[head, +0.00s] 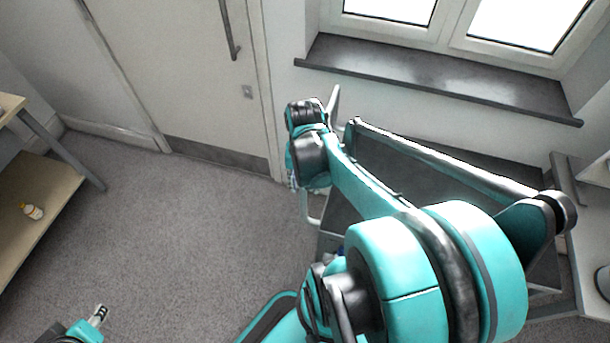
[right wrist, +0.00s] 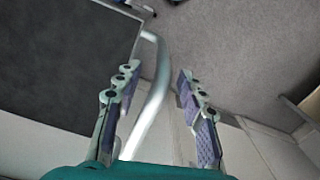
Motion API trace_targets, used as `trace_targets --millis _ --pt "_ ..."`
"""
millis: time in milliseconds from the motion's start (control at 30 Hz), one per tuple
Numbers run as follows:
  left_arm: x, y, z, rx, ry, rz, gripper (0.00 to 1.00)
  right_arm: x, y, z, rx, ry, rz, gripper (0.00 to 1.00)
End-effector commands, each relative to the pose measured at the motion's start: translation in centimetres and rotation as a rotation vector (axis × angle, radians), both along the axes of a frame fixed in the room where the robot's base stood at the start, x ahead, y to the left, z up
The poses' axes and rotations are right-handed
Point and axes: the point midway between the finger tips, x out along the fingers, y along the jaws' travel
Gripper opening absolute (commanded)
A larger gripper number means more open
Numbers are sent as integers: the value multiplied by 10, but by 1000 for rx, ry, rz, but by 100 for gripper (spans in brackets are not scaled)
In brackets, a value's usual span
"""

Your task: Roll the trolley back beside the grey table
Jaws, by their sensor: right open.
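The trolley (head: 410,172) has dark grey trays and stands under the window, partly hidden behind my right arm. Its pale metal handle (head: 334,103) sticks out on the left side. In the right wrist view the curved handle (right wrist: 155,98) runs between the fingers of my right gripper (right wrist: 157,72), with the dark tray (right wrist: 65,55) to the left. The right gripper is open around the handle; its fingers (head: 292,180) are mostly hidden in the head view. My left gripper (head: 98,316) is low at the bottom left, apart from the trolley, its jaw opening unclear.
A closed door (head: 180,75) and a dark windowsill (head: 430,78) are behind. Carpet (head: 165,230) between table and trolley is clear.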

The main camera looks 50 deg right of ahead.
Motion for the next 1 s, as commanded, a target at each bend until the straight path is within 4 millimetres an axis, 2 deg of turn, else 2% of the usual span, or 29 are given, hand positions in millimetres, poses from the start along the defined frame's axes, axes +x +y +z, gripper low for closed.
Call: trace_targets --millis 100,333,1000 --pt "0 0 0 0 0 0 40 -1 0 19 0 0 0 40" --pt "0 0 0 0 0 0 40 -1 0 38 -1 1 -1 40" --pt "0 0 0 0 0 0 40 0 1 41 -2 -1 3 40"
